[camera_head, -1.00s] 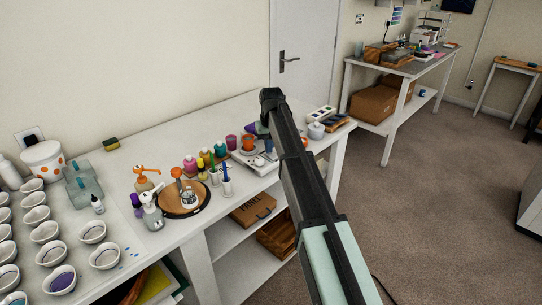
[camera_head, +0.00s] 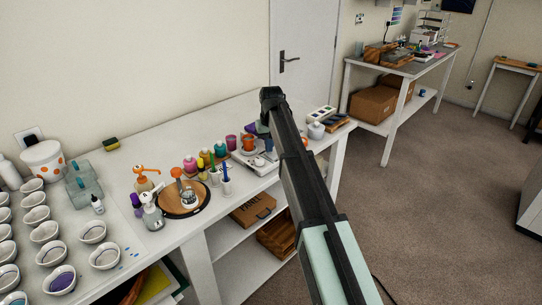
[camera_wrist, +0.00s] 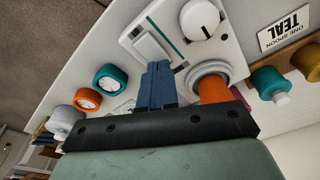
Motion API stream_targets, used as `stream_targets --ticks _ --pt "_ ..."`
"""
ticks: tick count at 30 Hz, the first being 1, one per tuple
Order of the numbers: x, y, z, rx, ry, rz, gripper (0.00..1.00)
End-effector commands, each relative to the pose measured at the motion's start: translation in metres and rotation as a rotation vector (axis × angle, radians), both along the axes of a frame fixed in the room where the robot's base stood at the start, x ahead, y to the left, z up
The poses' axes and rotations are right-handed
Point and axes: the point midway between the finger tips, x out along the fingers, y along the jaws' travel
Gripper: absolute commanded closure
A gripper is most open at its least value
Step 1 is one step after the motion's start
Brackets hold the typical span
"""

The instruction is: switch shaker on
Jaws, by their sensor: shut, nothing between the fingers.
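The shaker (camera_wrist: 226,48) is a white box with a round white knob (camera_wrist: 200,19), a pale rectangular panel (camera_wrist: 150,43) and a teal stripe. It also shows in the head view (camera_head: 264,169), partly behind my arm. An orange cup (camera_wrist: 212,88) stands in a round white holder on it. My gripper (camera_wrist: 158,68) is shut and empty, its blue fingers together. In the wrist view its tips overlap the lower edge of the pale panel, beside the cup. I cannot tell whether they touch, nor which part is the switch or its state.
A teal-and-white round timer (camera_wrist: 110,77) and an orange one (camera_wrist: 87,100) lie beside the shaker. Teal (camera_wrist: 270,83) and orange-brown bottles (camera_wrist: 308,60) stand on the other side near a TEAL card (camera_wrist: 289,32). Several white cups fill the bench's left end.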

Motion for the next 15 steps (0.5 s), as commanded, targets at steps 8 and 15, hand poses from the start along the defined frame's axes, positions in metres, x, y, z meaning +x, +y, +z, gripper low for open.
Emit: stream_targets --ticks 8,15 --pt "0.001 0.000 0.020 0.001 -0.002 0.000 1.00" --pt "0.001 0.000 0.035 0.001 -0.002 0.000 1.00"
